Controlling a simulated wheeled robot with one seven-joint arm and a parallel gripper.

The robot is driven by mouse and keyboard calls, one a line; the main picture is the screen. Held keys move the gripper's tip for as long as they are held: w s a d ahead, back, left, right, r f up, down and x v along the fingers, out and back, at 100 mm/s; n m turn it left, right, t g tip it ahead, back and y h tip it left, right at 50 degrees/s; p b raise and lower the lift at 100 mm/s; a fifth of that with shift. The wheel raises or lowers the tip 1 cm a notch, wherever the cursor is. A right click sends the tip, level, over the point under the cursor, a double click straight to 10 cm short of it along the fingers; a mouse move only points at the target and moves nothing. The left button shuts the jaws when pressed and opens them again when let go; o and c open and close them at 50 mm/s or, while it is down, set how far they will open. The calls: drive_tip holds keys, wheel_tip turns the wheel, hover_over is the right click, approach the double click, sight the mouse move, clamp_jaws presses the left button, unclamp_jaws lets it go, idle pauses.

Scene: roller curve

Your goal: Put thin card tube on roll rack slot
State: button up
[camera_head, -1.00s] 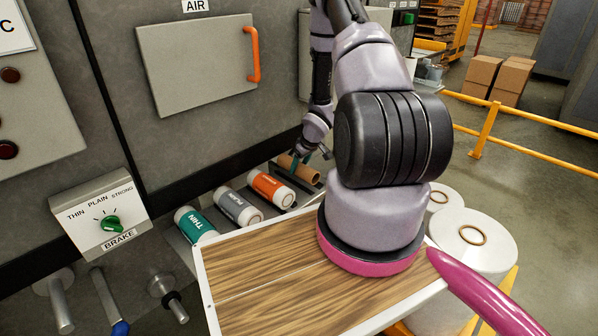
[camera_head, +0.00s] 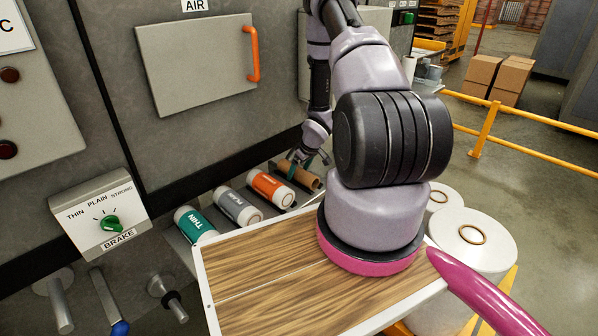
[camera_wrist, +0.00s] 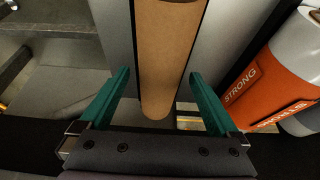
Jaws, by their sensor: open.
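The thin card tube (camera_head: 301,174) is a plain brown cylinder. It lies in the far slot of the roll rack, beside the orange STRONG roll (camera_head: 272,187). In the wrist view the tube (camera_wrist: 167,50) runs away from me between dark slot edges. My gripper (camera_head: 309,158) is at the tube, with teal fingers. In the wrist view my gripper (camera_wrist: 158,76) is open, one finger on each side of the tube, with gaps showing. The roll rack (camera_wrist: 212,50) shows pale surfaces on both sides of the tube. My arm hides part of the rack in the head view.
A grey PLAIN roll (camera_head: 239,206) and a teal THIN roll (camera_head: 195,225) lie in the rack to the left. A wood-topped table (camera_head: 262,283) stands in front. The machine wall (camera_head: 180,140) rises close behind the rack. Large white rolls (camera_head: 470,240) stand at right.

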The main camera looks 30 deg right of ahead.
drive_tip(key=s+a+r+m+t+h, duration=0.15)
drive_tip(key=s+r, duration=0.25)
drive_tip(key=r, duration=1.6)
drive_tip(key=s+r+m+g+h, duration=0.1)
drive_tip(key=s+r+m+h, duration=0.15)
drive_tip(key=r, duration=1.75)
drive_tip(key=s+a+r+m+t+y, duration=0.1)
drive_tip(key=s+a+r+m+y, duration=0.1)
drive_tip(key=s+a+r, duration=0.5)
drive_tip(key=s+a+r+m+t+y, duration=0.1)
drive_tip(key=s+a+r+m+y, duration=0.1)
drive_tip(key=s+a+r, duration=0.5)
drive_tip(key=s+r, duration=0.1)
drive_tip(key=s, duration=0.5)
drive_tip(key=shift+s+r+y, duration=0.3)
